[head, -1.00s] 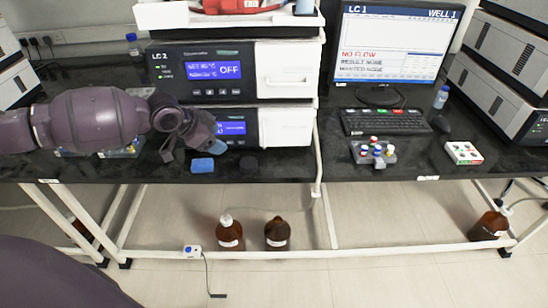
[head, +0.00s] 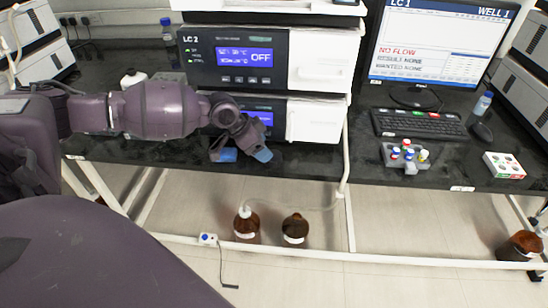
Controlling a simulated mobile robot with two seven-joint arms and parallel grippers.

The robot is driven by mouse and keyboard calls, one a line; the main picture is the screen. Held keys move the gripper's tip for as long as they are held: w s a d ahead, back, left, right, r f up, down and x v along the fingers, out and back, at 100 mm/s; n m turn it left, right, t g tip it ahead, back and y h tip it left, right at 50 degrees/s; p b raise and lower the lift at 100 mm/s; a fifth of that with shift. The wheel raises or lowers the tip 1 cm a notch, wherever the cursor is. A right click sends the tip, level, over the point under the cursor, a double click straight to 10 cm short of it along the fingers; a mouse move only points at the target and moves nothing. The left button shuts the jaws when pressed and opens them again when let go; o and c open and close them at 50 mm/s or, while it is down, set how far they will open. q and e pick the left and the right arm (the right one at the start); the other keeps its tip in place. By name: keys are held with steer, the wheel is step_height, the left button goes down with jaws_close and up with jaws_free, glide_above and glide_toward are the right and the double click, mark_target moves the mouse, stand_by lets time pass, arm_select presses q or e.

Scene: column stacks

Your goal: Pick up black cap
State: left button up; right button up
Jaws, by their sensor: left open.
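My left gripper (head: 241,153) is open at the front edge of the dark bench (head: 310,158), in front of the LC 2 instrument. Its light blue fingertip is at the right, over the spot where a black cap sat a moment ago. I cannot make out the black cap now; the gripper seems to hide it. I cannot tell whether the fingers touch anything. My right gripper is not in view.
The LC 2 instrument (head: 205,70) stands behind the gripper. To the right are a keyboard (head: 420,124), a grey rack with coloured caps (head: 404,158) and a white box (head: 503,165). A white frame post (head: 346,150) stands at the bench front. Brown bottles (head: 295,228) stand below.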

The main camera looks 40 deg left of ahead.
mark_target(273, 159)
arm_select(q)
steer(key=b+x, duration=0.1)
steer(key=x, duration=0.4)
steer(key=shift+d+r, duration=0.1)
steer(key=shift+r, duration=0.15)
steer(key=c, duration=0.5)
steer(key=shift+r, duration=0.1)
